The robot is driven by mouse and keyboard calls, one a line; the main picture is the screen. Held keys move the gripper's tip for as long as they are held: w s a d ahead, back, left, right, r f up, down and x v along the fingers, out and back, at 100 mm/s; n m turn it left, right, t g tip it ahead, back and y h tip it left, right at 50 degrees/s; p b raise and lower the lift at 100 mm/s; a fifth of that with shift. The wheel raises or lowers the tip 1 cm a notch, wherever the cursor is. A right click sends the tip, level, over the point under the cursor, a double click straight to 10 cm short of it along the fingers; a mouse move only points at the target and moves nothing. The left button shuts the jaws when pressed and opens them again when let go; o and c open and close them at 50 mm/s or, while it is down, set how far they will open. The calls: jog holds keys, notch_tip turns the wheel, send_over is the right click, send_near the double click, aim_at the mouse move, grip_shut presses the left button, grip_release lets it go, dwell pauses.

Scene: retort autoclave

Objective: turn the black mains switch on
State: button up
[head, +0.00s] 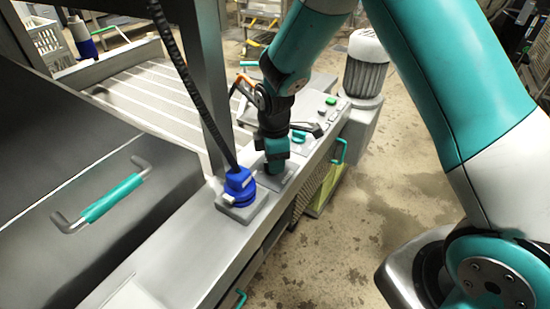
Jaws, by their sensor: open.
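My gripper (275,166) points down at a grey plate (291,180) on the machine's steel ledge, just right of a blue plug. Its fingertips are at or just above the plate. I cannot tell whether they touch anything. The black mains switch is not clearly visible; the gripper hides the middle of this plate. A dark lever-like part (309,128) lies behind the gripper, near a small teal part (298,137); I cannot tell what it is.
The blue plug (239,184) with a black coiled cable stands close left of my gripper. A steel post (207,90) rises behind it. A panel with a green button (331,100) and a grey motor (366,65) are farther back. A teal-handled lid (110,198) is at left.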

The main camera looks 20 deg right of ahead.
grip_shut()
jog(key=m+p, duration=0.1)
jog(key=m, duration=0.3)
jog(key=shift+s+r+m, duration=0.1)
jog(key=shift+m, duration=0.3)
jog(key=m, duration=0.4)
jog(key=shift+a+m+p, duration=0.15)
jog(key=shift+m+p, duration=0.15)
jog(key=shift+p, duration=0.05)
jog(key=m, duration=0.4)
jog(key=shift+a, duration=0.1)
jog(key=shift+a+m+p, duration=0.15)
jog(key=shift+m+p, duration=0.3)
jog(key=shift+m, duration=1.75)
